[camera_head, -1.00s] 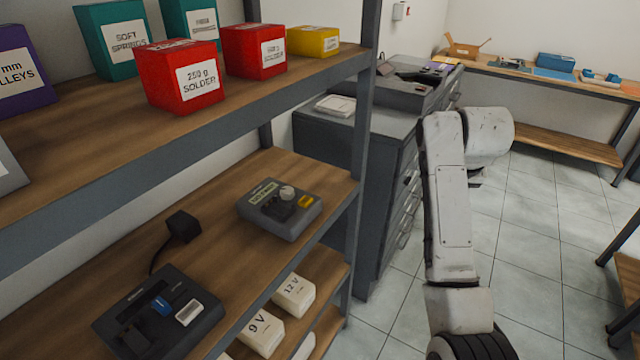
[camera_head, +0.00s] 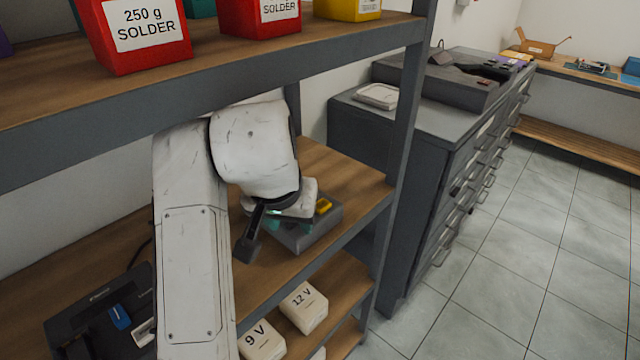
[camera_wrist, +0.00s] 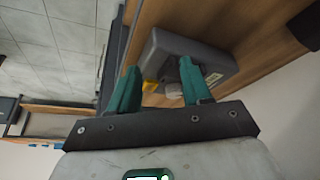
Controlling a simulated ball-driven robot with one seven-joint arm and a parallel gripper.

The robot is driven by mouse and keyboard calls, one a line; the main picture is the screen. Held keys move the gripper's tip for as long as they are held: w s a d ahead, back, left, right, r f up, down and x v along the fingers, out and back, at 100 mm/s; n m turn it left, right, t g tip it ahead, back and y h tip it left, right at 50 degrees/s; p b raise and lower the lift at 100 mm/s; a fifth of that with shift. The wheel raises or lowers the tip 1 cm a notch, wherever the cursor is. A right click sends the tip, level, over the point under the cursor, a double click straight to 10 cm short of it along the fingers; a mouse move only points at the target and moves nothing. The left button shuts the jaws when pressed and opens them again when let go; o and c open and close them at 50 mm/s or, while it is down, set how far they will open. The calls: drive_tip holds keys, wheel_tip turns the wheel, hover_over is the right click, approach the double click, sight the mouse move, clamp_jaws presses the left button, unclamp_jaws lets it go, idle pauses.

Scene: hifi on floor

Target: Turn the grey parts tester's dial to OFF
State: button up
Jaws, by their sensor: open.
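The grey parts tester (camera_head: 318,234) stands on the wooden middle shelf, partly hidden behind my gripper in the head view. In the wrist view the tester (camera_wrist: 190,45) lies just beyond my fingertips, with a yellow part (camera_wrist: 150,86) and a pale round dial (camera_wrist: 173,89) on its face. The dial shows between my two green fingers, nearer the right one; contact cannot be made out. My gripper (camera_wrist: 158,66) is open and empty. In the head view my gripper (camera_head: 277,214) is over the tester's left side and hides the dial. The dial's setting cannot be read.
The upper shelf (camera_head: 300,62) with red solder boxes (camera_head: 136,30) is close above my arm. A shelf post (camera_head: 402,130) stands right of the tester. A dark device (camera_head: 100,315) sits at left on the same shelf. White 9 V and 12 V boxes (camera_head: 303,306) are below.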

drive_tip(key=w+p, duration=0.1)
drive_tip(key=w, duration=1)
drive_tip(key=shift+w+p, duration=0.15)
drive_tip(key=shift+p, duration=0.2)
drive_tip(key=shift+x, duration=1.1)
drive_tip(key=shift+w+f, duration=0.1)
drive_tip(key=shift+f, duration=0.4)
drive_tip(key=shift+c, duration=0.4)
drive_tip(key=c, duration=0.7)
